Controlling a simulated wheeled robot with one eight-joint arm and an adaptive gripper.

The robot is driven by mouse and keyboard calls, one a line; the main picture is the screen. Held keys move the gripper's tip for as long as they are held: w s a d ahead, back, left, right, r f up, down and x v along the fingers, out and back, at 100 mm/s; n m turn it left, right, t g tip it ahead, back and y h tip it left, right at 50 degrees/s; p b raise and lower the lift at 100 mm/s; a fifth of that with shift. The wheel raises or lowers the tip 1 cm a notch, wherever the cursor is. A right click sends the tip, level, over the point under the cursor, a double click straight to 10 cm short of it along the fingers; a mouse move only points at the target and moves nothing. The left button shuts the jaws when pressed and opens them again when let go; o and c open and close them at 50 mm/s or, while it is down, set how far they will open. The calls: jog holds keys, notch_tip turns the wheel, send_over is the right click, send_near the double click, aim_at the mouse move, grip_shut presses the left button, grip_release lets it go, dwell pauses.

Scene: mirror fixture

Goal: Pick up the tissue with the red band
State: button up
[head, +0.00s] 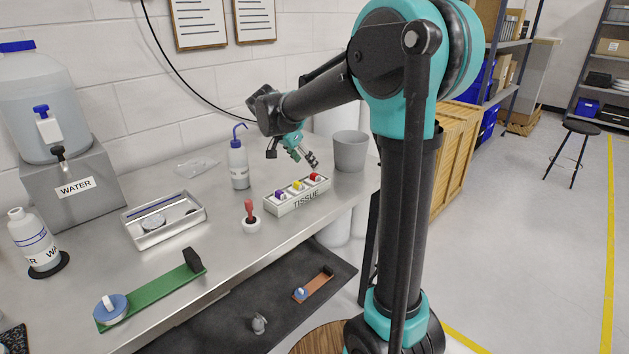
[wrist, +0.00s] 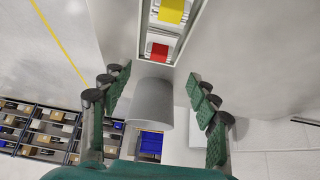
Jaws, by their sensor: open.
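The tissue with the red band (head: 315,177) is in the right end of a white box (head: 272,208) marked TISSUE on the metal counter. The yellow-banded tissue (head: 298,186) is in the middle and the purple one (head: 279,195) at the left end. My gripper (head: 311,160) is just above the red end, tilted down, apart from the box. In the wrist view the red band (wrist: 158,50) shows at upper middle, just beyond my open gripper (wrist: 160,84), with nothing between the fingers. The yellow band (wrist: 172,10) is at the top edge; the purple one is out of that view.
A grey bin (head: 350,152) stands just right of the box, and also shows in the wrist view (wrist: 152,104). A wash bottle (head: 239,167) and a red-handled stamp (head: 250,212) stand to the left. A metal tray (head: 178,232) lies farther left. The counter's front edge is close.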

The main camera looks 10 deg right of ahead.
aim_at(314, 174)
jog(key=shift+x, duration=3.4)
jog(key=shift+s, duration=0.1)
jog(key=shift+c, duration=0.2)
jog(key=c, duration=0.8)
